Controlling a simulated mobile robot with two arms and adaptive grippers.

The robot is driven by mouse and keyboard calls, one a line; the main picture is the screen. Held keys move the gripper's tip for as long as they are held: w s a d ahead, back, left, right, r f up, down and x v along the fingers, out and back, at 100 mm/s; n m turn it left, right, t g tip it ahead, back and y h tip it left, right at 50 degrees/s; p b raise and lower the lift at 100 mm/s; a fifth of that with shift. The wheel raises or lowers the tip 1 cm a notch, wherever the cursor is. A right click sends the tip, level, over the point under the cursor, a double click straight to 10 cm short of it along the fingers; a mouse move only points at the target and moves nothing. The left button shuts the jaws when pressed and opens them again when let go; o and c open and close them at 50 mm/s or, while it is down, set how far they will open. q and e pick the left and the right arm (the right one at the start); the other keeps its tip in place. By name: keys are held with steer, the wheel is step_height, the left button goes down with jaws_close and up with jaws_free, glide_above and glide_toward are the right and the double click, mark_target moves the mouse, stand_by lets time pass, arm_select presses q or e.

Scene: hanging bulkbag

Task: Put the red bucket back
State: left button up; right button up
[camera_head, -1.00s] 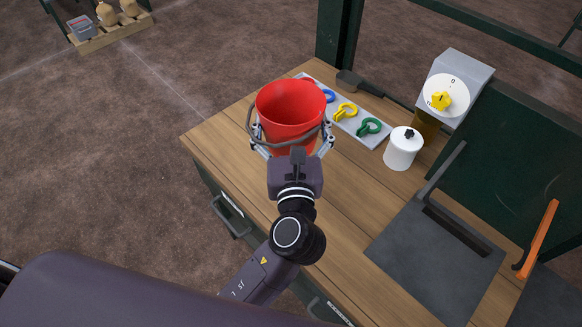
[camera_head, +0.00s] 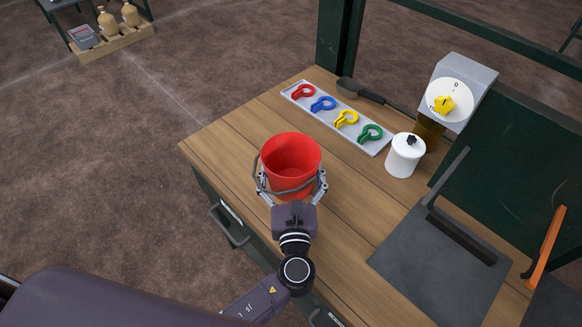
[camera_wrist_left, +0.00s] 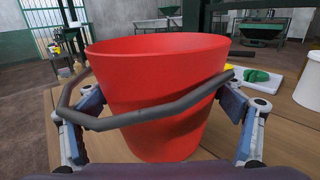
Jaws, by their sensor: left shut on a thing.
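The red bucket (camera_head: 291,158) is upright at the left part of the wooden workbench (camera_head: 240,135) in the head view, its grey handle hanging down its near side. My left gripper (camera_head: 292,186) is shut on the bucket, with one finger on each side of it. In the left wrist view the bucket (camera_wrist_left: 160,95) fills the middle, between the gripper's fingers (camera_wrist_left: 158,125). The bucket is low over the bench; I cannot tell whether its base touches the wood. My right gripper is not in view.
A grey tray (camera_head: 334,128) with red, blue, yellow and green clips lies behind the bucket. A dark scoop (camera_head: 358,91), a white lidded canister (camera_head: 405,154) and a box with a yellow dial (camera_head: 462,95) stand farther right. A dark metal plate (camera_head: 436,265) lies at the right front.

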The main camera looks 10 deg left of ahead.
mark_target(293, 197)
arm_select(q)
steer(key=o, duration=1.8)
steer(key=shift+f, duration=0.1)
steer(key=shift+f+b, duration=0.15)
steer(key=shift+b, duration=0.3)
steer(key=b+v, duration=0.1)
steer(key=v, duration=0.7)
